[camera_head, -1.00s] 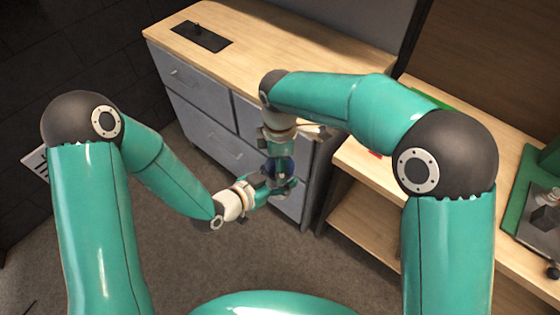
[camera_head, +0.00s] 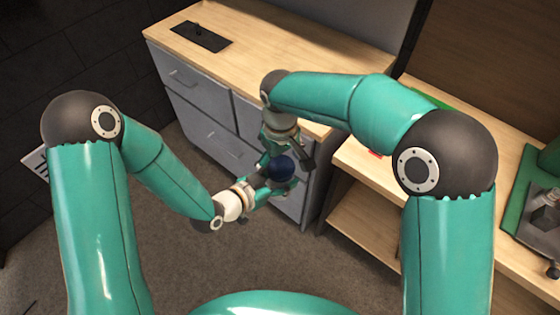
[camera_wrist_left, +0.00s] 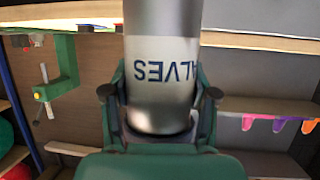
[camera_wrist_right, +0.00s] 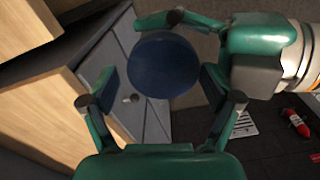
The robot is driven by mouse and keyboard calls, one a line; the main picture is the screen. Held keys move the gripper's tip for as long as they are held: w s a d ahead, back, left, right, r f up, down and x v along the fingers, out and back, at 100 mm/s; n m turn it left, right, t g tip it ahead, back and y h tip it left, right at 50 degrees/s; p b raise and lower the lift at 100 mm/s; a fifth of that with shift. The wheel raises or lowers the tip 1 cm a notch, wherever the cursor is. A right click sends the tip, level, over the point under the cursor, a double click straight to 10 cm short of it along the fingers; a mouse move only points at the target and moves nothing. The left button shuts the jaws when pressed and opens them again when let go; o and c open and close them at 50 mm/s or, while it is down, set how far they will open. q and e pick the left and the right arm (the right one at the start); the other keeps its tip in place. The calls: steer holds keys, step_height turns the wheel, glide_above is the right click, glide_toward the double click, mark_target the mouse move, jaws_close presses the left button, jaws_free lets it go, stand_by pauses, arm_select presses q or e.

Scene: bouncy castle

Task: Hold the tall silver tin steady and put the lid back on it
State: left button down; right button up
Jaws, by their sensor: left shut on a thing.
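The tall silver tin (camera_wrist_left: 162,70) is held between the fingers of my left gripper (camera_wrist_left: 160,95); dark lettering shows upside down on its side in the left wrist view. My left gripper (camera_head: 270,187) also shows in the head view. The round dark blue lid (camera_wrist_right: 165,65) is seen from above in the right wrist view, seemingly over the tin, which it hides. The lid also shows in the head view (camera_head: 281,168). My right gripper (camera_wrist_right: 160,92) is open, its fingers apart on either side of the lid and clear of it. Whether the lid is fully seated cannot be told.
A grey drawer cabinet with a wooden top (camera_head: 262,55) stands just behind the grippers. A wooden shelf unit (camera_head: 370,215) is to the right. A black flat item (camera_head: 201,36) lies on the cabinet top. The floor (camera_head: 150,250) in front is clear.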

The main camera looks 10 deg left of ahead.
steer(key=shift+s+a, duration=0.15)
step_height(320, 180, up, 12)
stand_by(0.5)
stand_by(0.4)
arm_select(q)
steer(key=shift+w, duration=0.1)
arm_select(e)
steer(key=w+d+f+m+t+y, duration=0.1)
steer(key=w+d+f+m, duration=0.15)
steer(key=f, duration=0.45)
steer(key=w+d+f+m+t+y, duration=0.1)
steer(key=d+f+m, duration=0.2)
steer(key=f, duration=0.4)
steer(key=w+d+f+m+y, duration=0.1)
steer(key=w+d+f+m, duration=0.15)
steer(key=f, duration=0.45)
steer(key=s+d+f, duration=0.3)
steer(key=s+f, duration=0.2)
steer(key=s, duration=0.3)
steer(key=s+d+f+m+g, duration=0.1)
steer(key=s+d+f, duration=0.2)
steer(key=s+f, duration=0.2)
steer(key=s+d+f+m+y, duration=0.1)
steer(key=s+d+f, duration=0.2)
steer(key=s, duration=0.7)
steer(key=shift+s+f, duration=0.35)
steer(key=shift+f, duration=0.55)
